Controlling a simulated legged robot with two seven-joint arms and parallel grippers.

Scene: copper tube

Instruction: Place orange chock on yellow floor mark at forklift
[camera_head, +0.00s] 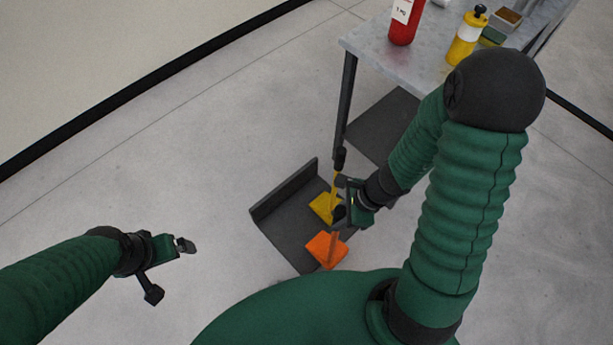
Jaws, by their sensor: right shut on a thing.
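The orange chock (325,247) is at the near right part of a dark tray with a raised back edge (283,190). A thin orange handle rises from the chock to my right gripper (342,198), which is shut at the handle's upper end. Whether the chock touches the tray is unclear. A similar yellow chock (321,207) with an upright yellow handle stands just behind it, partly hidden by the gripper. My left gripper (169,271) is open and empty, left of the tray. No forklift or yellow floor mark can be made out.
A grey table (375,38) stands at the upper right, its leg close behind the tray. It bears a red bottle (405,22) and a yellow-white bottle (466,40). A dark mat (383,125) lies below it. The floor left of the tray is clear.

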